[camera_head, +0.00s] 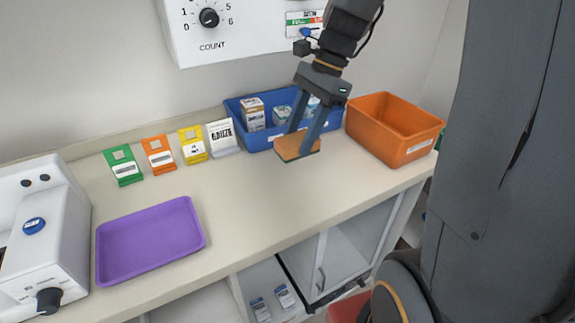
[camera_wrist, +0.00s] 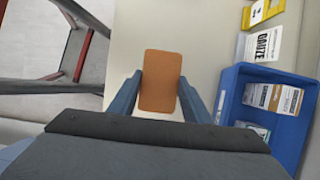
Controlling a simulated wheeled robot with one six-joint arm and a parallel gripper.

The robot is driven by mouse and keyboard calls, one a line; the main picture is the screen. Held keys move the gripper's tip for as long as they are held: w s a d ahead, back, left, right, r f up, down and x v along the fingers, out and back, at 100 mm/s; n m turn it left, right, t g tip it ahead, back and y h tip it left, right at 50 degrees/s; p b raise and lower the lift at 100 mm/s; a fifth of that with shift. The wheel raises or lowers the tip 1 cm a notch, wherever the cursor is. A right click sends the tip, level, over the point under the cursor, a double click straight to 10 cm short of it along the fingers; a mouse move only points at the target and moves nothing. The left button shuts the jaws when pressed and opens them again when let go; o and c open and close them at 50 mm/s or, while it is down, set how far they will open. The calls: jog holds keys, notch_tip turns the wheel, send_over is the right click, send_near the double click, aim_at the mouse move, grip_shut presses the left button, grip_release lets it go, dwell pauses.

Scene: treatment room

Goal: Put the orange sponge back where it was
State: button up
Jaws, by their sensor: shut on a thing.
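The orange sponge (camera_head: 296,146) has a flat orange-brown face and a dark green underside. My gripper (camera_head: 297,140) is shut on it and holds it above the counter, in front of the blue bin. In the wrist view the sponge (camera_wrist: 160,80) sits between the two fingers of my gripper (camera_wrist: 160,92), with pale counter beyond it. How high it hangs above the counter I cannot tell exactly.
A blue bin (camera_head: 262,139) with several boxes stands behind the sponge; an orange bin (camera_head: 395,130) stands to its right. A purple tray (camera_head: 150,240) and white machine (camera_head: 45,240) are at left. Several coloured packets (camera_head: 159,154) line the back. The middle counter is clear.

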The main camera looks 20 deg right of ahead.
jog(key=shift+w+f, duration=0.2)
jog(key=shift+w, duration=0.1)
jog(key=shift+w+f+p, duration=0.1)
jog(key=shift+f+p, duration=0.4)
jog(key=shift+f, duration=4.3)
jog(key=shift+f, duration=0.2)
jog(key=o, duration=1.1)
jog(key=shift+r, duration=0.1)
jog(key=s+b+v, duration=0.1)
jog(key=b+v, duration=0.1)
jog(key=v, duration=1)
jog(key=s+a+f+n+h, duration=0.1)
jog(key=f+n, duration=0.1)
jog(key=s+a+f+n+h, duration=0.1)
jog(key=s+f+n, duration=0.1)
jog(key=n, duration=0.1)
jog(key=s+a+f+n+h, duration=0.1)
jog(key=f+n, duration=0.1)
jog(key=shift+s+a, duration=0.15)
jog(key=shift+s, duration=0.2)
jog(key=s+f+n, duration=0.1)
jog(key=n, duration=0.2)
jog(key=s+a+f+n+t+h, duration=0.1)
jog(key=s+f+n, duration=0.1)
jog(key=n, duration=0.1)
jog(key=s+a+f+n, duration=0.1)
jog(key=s+n, duration=0.1)
jog(key=n, duration=0.1)
jog(key=shift+s+f+h, duration=0.15)
jog(key=shift+f+h, duration=0.15)
